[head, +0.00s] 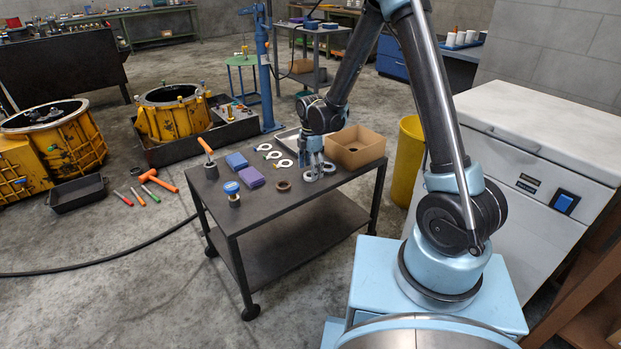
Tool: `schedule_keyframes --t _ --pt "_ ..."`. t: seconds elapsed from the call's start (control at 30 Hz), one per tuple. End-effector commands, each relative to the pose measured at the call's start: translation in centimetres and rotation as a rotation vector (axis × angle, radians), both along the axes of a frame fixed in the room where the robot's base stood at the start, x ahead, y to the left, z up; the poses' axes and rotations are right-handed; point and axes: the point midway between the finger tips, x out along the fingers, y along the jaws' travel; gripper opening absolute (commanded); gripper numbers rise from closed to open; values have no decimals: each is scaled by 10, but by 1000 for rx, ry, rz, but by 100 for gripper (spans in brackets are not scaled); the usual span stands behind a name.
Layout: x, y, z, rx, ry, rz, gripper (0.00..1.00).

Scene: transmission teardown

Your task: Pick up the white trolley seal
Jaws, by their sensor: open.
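Several white ring-shaped seals lie on the dark trolley (225,220), among them a far one (264,147), a middle one (273,155) and a nearer one (284,163). My gripper (314,172) is open and points down over the trolley top, right of the white seals. Its fingertips are close to two pale grey rings, one at the right (329,167) and one at the front (311,177). The fingers partly hide that spot, and I cannot tell whether they touch a ring.
A cardboard box (355,148) stands right of my gripper. The trolley's front right top is clear.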

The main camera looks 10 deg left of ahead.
Motion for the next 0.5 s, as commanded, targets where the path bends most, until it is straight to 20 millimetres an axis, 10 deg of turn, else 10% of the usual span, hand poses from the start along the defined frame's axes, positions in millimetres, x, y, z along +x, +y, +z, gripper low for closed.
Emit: schedule_keyframes --t 0.5 --pt "0 0 -17 0 0 0 62"
